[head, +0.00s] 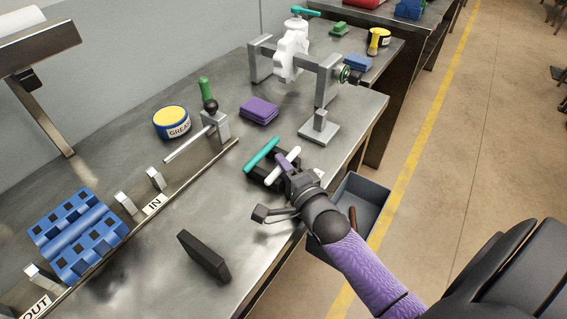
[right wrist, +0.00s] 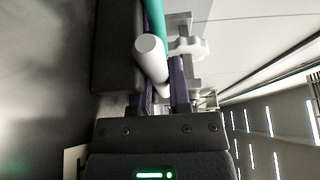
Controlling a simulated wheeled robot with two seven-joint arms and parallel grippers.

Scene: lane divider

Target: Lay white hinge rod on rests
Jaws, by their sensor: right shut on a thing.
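The white hinge rod (head: 294,152) is at the black holder (head: 258,172) near the bench's right edge. My right gripper (head: 284,163) is shut on it, with a purple finger across its middle. In the right wrist view the white rod (right wrist: 150,52) lies between the purple fingers (right wrist: 163,95), its round end toward the camera. I cannot tell whether it is clear of the holder. A teal rod (head: 262,154) lies beside it. Two small grey notched blocks, which look like rests (head: 125,203) (head: 156,179), stand by the IN label. My left gripper is not in view.
A blue block with square holes (head: 78,232) stands at the left. A black upright plate (head: 204,256) stands at the front. A grease tin (head: 171,123), purple pads (head: 259,111) and a grey stand (head: 320,130) are behind. A grey bin (head: 362,200) hangs beyond the bench edge.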

